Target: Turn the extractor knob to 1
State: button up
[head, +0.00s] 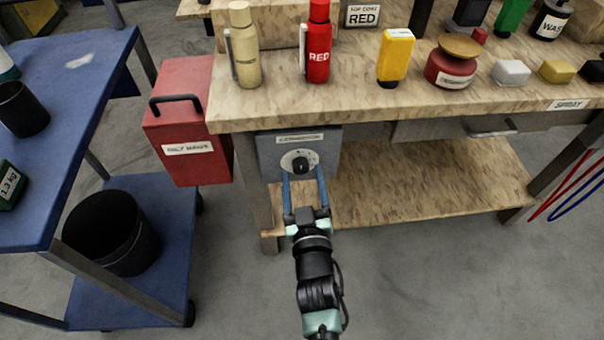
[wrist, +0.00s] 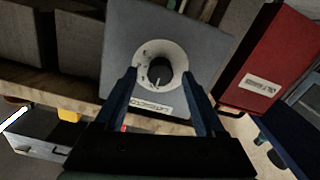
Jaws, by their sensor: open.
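The extractor box (head: 329,152) is a grey panel under the front left of the workbench, with a label along its top. Its black knob (head: 300,165) sits on a pale round dial (head: 287,158). The dial's numbers are too small to read. My gripper (head: 304,172) is open, with its two blue fingers pointing at the panel, one on each side of the knob in the head view. In the wrist view the knob (wrist: 161,72) shows between and beyond the fingertips (wrist: 162,76), apart from both. A thin light mark shows on the knob there.
A red waste box (head: 185,120) hangs just left of the extractor box. The wooden workbench (head: 290,110) overhangs it, bearing spray bottles and other items. A blue cart (head: 90,75) with a black bin (head: 110,235) stands at the left. Grey floor is clear in front.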

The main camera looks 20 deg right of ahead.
jog(key=shift+w+d, duration=0.1)
jog(key=shift+w, duration=0.45)
grip_shut()
